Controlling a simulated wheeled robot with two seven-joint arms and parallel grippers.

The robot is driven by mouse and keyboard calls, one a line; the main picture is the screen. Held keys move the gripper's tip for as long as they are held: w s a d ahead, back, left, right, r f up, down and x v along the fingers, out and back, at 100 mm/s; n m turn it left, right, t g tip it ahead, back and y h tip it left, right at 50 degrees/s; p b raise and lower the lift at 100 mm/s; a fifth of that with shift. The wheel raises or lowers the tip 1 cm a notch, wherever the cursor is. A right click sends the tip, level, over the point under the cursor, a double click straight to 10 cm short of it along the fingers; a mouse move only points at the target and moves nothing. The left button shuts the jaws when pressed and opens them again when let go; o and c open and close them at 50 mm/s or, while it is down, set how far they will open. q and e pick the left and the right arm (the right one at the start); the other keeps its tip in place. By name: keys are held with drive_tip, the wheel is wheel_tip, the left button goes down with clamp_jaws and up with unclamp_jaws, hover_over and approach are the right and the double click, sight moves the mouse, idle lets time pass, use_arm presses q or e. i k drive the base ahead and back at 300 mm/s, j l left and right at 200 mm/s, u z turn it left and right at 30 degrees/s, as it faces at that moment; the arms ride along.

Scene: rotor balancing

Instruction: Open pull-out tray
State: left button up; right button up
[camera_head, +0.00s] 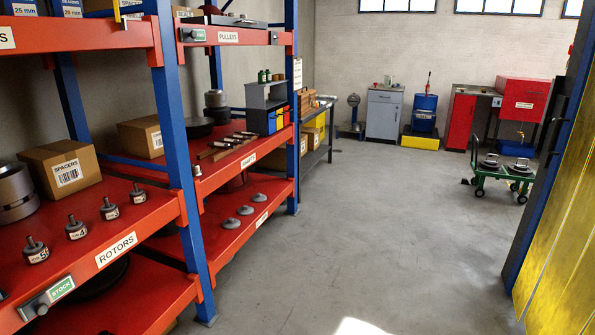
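No pull-out tray can be told for certain from the fixed shelves. The red rotors shelf (150,211), at the left, has a grey fitting with a green "STOCK" label (62,288) on its front edge. A similar grey fitting with a small green label (193,35) is on the front edge of the upper shelf marked "PULLEYS" (240,37). Both shelves look level with the rack's blue posts, with no tray visibly pulled out. Numbered rotors (77,229) stand in a row on the rotors shelf. Neither of my grippers shows in this view.
A blue post (175,150) divides the rack. The grey floor (350,230) ahead is clear. A green cart (505,177) stands right, near a yellow panel (565,220). Grey and red cabinets (384,113) line the back wall.

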sight(214, 20)
drive_tip(key=i, duration=1.05)
drive_tip(key=i+l+u, duration=0.1)
drive_tip(key=i, duration=1)
